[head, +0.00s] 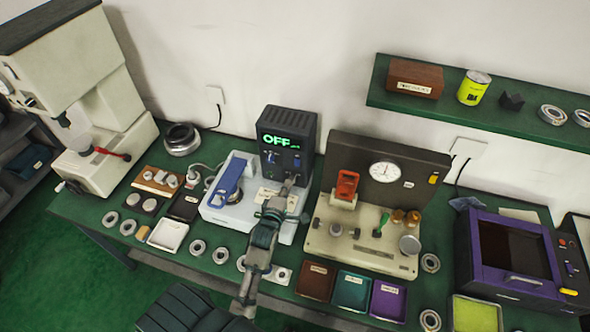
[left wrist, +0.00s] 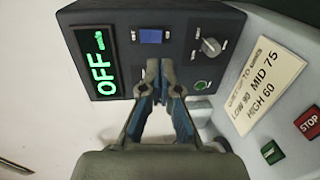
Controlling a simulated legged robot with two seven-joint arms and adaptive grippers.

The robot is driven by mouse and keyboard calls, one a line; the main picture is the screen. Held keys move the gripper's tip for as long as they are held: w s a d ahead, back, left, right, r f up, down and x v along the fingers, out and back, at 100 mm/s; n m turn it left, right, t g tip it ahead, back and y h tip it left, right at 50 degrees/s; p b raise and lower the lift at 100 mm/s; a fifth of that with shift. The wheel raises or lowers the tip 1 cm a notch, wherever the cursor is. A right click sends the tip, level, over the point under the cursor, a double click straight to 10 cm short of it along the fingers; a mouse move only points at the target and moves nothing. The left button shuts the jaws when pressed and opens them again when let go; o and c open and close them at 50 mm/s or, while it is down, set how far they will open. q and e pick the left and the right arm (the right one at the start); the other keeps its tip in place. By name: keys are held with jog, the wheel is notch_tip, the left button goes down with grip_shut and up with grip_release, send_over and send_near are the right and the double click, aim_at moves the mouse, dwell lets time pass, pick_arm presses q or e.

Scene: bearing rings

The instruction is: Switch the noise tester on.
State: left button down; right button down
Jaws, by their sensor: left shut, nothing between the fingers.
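The noise tester is a dark box (head: 285,130) on a pale base with a blue lever arm (head: 228,182). Its display (head: 286,142) glows green and reads OFF; the display also shows in the left wrist view (left wrist: 100,72). The panel there carries a blue switch (left wrist: 151,36), a grey knob (left wrist: 210,45) and a green button (left wrist: 201,86). My left gripper (head: 288,184) is in front of the panel's lower part. Its fingertips (left wrist: 160,66) are together and empty, beside the blue switch in that view. They hide part of the panel; I cannot tell whether they touch it. My right gripper is not in view.
A beige gauge stand (head: 352,240) is close on the right. A green button (left wrist: 271,151) and red STOP button (left wrist: 307,122) sit on the tester's base. Bearing rings (head: 197,248) and small trays (head: 351,289) line the bench front. A purple machine (head: 515,250) stands far right.

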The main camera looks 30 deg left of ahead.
aim_at(297, 166)
pick_arm(q)
jog(key=p+x, duration=0.1)
jog(key=x, duration=0.5)
jog(key=shift+w+a, duration=0.25)
jog(key=shift+w, duration=0.1)
jog(key=shift+w+d+f, duration=0.1)
jog(key=shift+w+f, duration=0.05)
jog(key=shift+w, duration=0.5)
jog(key=shift+w+d, duration=0.1)
jog(key=shift+w, duration=0.05)
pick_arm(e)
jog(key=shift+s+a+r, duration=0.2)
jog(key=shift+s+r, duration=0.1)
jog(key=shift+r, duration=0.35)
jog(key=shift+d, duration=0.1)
pick_arm(q)
jog(key=shift+w+f+b, duration=0.1)
jog(key=shift+f+b, duration=0.15)
jog(key=shift+b, duration=0.15)
jog(key=shift+a+r, duration=0.15)
jog(key=shift+a, duration=0.15)
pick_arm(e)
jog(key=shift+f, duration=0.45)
